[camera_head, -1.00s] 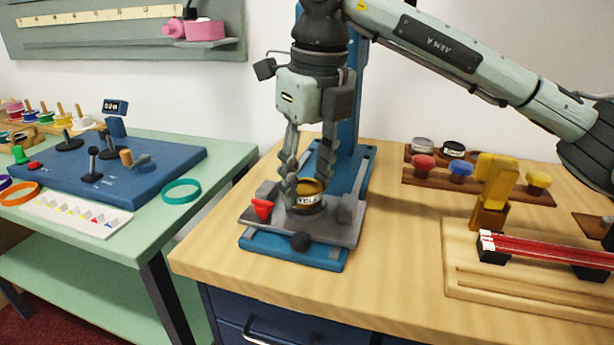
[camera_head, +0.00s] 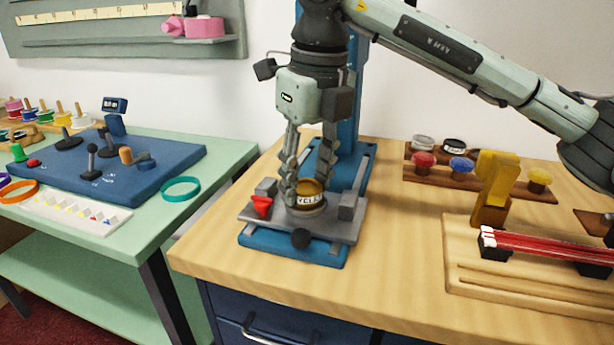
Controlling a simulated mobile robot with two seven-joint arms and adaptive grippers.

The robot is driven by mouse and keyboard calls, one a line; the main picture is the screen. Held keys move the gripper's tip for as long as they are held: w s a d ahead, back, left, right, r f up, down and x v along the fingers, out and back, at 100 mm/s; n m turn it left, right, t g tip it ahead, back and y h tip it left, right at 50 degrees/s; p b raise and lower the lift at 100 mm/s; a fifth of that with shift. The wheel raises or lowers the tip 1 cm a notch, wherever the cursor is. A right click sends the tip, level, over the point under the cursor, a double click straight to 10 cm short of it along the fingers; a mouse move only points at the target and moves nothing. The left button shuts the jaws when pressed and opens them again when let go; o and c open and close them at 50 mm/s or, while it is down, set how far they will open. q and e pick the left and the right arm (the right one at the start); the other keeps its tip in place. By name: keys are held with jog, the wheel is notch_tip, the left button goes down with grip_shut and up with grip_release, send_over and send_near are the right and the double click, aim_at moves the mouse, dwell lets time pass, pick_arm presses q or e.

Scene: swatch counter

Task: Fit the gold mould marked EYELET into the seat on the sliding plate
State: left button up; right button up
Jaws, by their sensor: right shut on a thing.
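The gold mould (camera_head: 311,187) is a short round piece with a white label; only part of its lettering, like "YCLE", can be read. My right gripper (camera_head: 306,185) points straight down with its fingers shut around the mould. The mould is at the middle of the grey sliding plate (camera_head: 335,228), over or in a round grey seat (camera_head: 306,209). The fingers hide part of the seat, and I cannot tell whether the mould is fully down. My left gripper is not in view.
The plate lies on a blue press base (camera_head: 292,248) with a blue column behind. Wooden racks with coloured moulds (camera_head: 461,167) and a yellow stand (camera_head: 494,187) are to the right.

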jog(key=shift+f, duration=0.25)
jog(key=o, duration=1.4)
jog(key=shift+r, duration=0.1)
notch_tip(320, 180, up, 12)
jog(key=s, duration=0.1)
jog(key=shift+d, duration=0.45)
